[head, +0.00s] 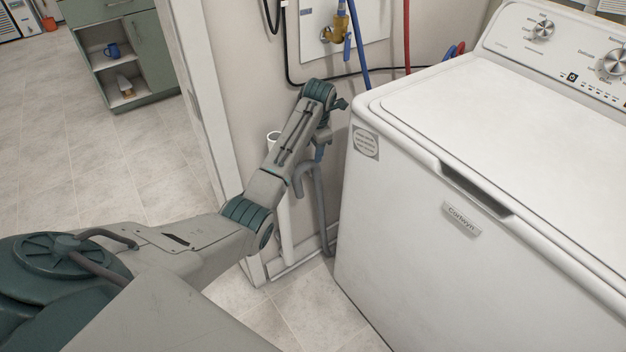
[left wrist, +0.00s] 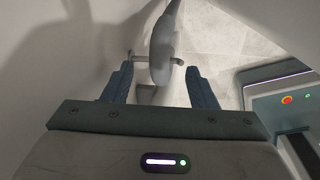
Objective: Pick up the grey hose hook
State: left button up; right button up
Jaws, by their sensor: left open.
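The grey hose hook (head: 308,168) is a curved grey piece at the top of a grey hose, in the gap between the wall and the washer. My left gripper (head: 321,153) points down just above it, and the arm partly hides the hook's top. In the left wrist view the rounded grey hook (left wrist: 162,58) shows between and just beyond the two fingers of my left gripper (left wrist: 160,84). The fingers stand open, with visible room on both sides of the hook. I cannot tell how far below the fingertips it lies. My right gripper is not in view.
The white washer (head: 450,215) stands close on the right. A white standpipe (head: 284,225) rises by the wall on the left. A brass tap (head: 336,32) with blue and red hoses is on the wall behind. Open floor lies at far left.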

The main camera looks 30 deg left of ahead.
aim_at(311, 161)
pick_arm(q)
jog(key=shift+w, duration=0.25)
jog(key=shift+a+f, duration=0.1)
jog(key=shift+f, duration=0.35)
jog(key=f, duration=0.4)
jog(key=shift+w+a, duration=0.15)
jog(key=shift+a, duration=0.15)
jog(key=f, duration=0.4)
jog(key=shift+a+f+b, duration=0.15)
jog(key=shift+a+b, duration=0.1)
jog(key=shift+b, duration=0.1)
jog(key=shift+f, duration=0.3)
jog(key=c, duration=1)
jog(key=shift+c, duration=0.6)
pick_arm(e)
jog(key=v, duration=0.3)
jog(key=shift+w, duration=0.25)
